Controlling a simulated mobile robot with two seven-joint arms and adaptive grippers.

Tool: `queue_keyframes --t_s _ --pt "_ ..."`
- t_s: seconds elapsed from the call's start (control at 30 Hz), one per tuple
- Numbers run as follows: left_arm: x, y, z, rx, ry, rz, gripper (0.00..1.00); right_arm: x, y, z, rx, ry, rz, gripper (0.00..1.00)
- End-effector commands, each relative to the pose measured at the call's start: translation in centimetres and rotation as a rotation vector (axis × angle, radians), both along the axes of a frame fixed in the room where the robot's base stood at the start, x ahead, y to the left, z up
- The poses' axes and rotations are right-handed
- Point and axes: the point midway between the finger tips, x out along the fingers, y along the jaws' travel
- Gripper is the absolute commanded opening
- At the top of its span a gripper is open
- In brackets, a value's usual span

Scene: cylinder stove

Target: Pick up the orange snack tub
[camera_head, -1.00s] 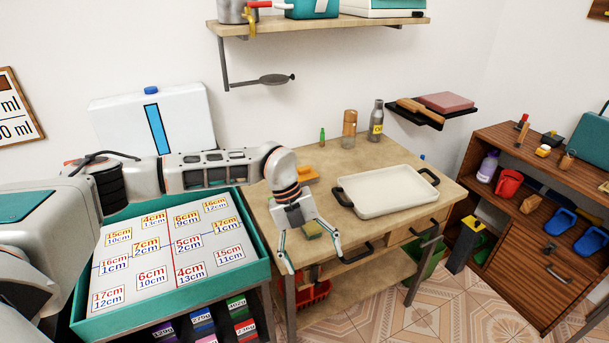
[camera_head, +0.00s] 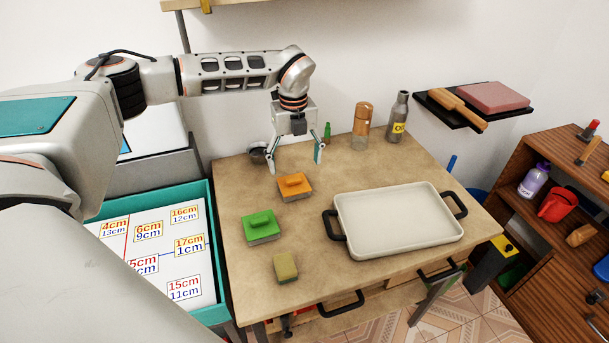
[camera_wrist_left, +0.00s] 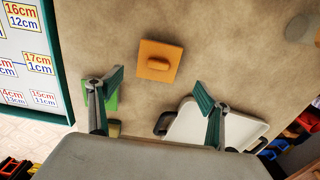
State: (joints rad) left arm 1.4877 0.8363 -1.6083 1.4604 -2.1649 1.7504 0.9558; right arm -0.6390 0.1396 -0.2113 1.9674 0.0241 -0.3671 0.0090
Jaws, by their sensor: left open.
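A flat orange block with a raised grip (camera_head: 294,186) lies on the wooden table (camera_head: 236,182); it also shows in the left wrist view (camera_wrist_left: 159,62). An upright cylinder (camera_head: 362,118), orange-brown above and clearer below, stands at the table's back. I cannot tell which of these is the snack tub. My left gripper (camera_head: 295,166) is open and empty, pointing down above the back left of the table, near the orange block. In the left wrist view the block appears ahead of and between the spread fingers. My right gripper is out of view.
A green block (camera_head: 261,226) and a yellowish sponge (camera_head: 286,267) lie toward the front left. A white tray with black handles (camera_head: 400,221) fills the right side. A grey bottle (camera_head: 398,117) and a small green bottle (camera_head: 327,130) stand at the back.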

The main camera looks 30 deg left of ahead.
Motion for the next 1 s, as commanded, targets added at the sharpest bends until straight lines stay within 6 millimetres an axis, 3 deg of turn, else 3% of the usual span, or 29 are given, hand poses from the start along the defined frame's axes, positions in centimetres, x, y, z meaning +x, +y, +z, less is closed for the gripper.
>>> queue_keyframes --t_s 0.27,0.6,0.93,1.0 --pt "-0.1 0.1 -2.7 0.000 0.003 -0.001 0.78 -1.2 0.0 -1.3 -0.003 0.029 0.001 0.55" --pt "0.0 0.6 -7.1 0.000 0.004 0.000 0.78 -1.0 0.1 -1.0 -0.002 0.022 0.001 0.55" --pt "0.1 0.6 -7.7 -0.001 0.001 -0.001 0.78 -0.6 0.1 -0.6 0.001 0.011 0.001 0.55" --pt "0.1 0.6 -7.7 -0.001 0.001 -0.001 0.62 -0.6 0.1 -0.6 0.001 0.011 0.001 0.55"
